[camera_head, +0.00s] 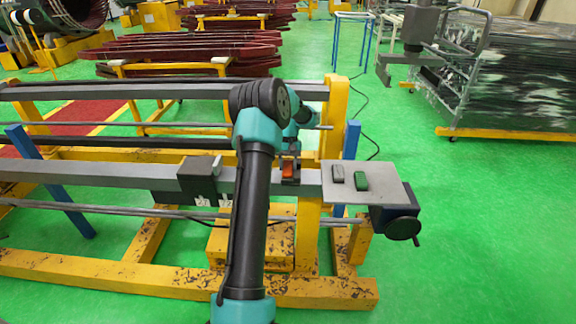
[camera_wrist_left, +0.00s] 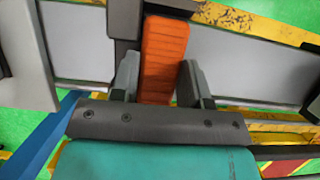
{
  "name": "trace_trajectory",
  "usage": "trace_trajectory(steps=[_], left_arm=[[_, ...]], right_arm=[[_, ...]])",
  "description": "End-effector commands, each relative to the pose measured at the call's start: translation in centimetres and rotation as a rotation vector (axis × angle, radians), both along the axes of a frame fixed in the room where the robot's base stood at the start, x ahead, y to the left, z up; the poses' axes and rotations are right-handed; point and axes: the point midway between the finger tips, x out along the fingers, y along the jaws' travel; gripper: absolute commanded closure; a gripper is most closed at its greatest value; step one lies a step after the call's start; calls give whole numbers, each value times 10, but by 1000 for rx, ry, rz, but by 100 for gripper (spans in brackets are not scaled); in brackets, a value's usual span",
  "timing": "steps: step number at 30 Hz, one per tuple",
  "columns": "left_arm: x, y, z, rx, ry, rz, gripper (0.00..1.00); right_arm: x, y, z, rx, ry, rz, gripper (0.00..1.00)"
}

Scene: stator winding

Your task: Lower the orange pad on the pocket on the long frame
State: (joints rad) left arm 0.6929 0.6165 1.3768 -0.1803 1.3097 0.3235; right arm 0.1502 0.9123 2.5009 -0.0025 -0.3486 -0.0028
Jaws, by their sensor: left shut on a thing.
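The orange pad (camera_head: 288,170) is a small ribbed block at the long grey frame (camera_head: 100,174), left of its end plate. In the left wrist view the pad (camera_wrist_left: 163,55) stands lengthwise between the two fingers of my left gripper (camera_wrist_left: 160,82), which is shut on it. The gripper also shows in the head view (camera_head: 290,157), over the frame bar. A dark grey bracket (camera_wrist_left: 124,20), perhaps part of the pocket, is beside the pad. The pocket's inside is hidden, and I cannot tell whether the pad touches its floor. My right gripper is not in view.
A dark block (camera_head: 199,178) sits on the bar to the left. The end plate (camera_head: 375,182) carries a grey and a green piece, with a dark crank unit (camera_head: 396,218) beyond. Yellow supports (camera_head: 338,110) stand close by.

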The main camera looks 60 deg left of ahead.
Motion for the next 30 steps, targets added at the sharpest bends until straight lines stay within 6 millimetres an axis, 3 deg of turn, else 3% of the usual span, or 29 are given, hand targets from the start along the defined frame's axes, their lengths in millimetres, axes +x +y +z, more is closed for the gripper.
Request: trace_trajectory(steps=[1, 2, 10, 17, 18, 22, 30], left_arm=[[0, -1, -3, -3, 3, 0, 82], [0, -1, -3, -3, 3, 0, 55], [0, -2, -4, -5, 3, -1, 29], [1, -3, -5, -7, 4, -2, 28], [1, -3, -5, -7, 4, -2, 34], [1, -3, -5, -8, 5, -2, 29], [1, -4, -5, -9, 5, -1, 28]], right_arm=[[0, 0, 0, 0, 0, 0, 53], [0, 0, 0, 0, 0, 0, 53], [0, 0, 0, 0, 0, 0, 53], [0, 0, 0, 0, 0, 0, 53], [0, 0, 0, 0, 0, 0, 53], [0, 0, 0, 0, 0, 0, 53], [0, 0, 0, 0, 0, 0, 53]])
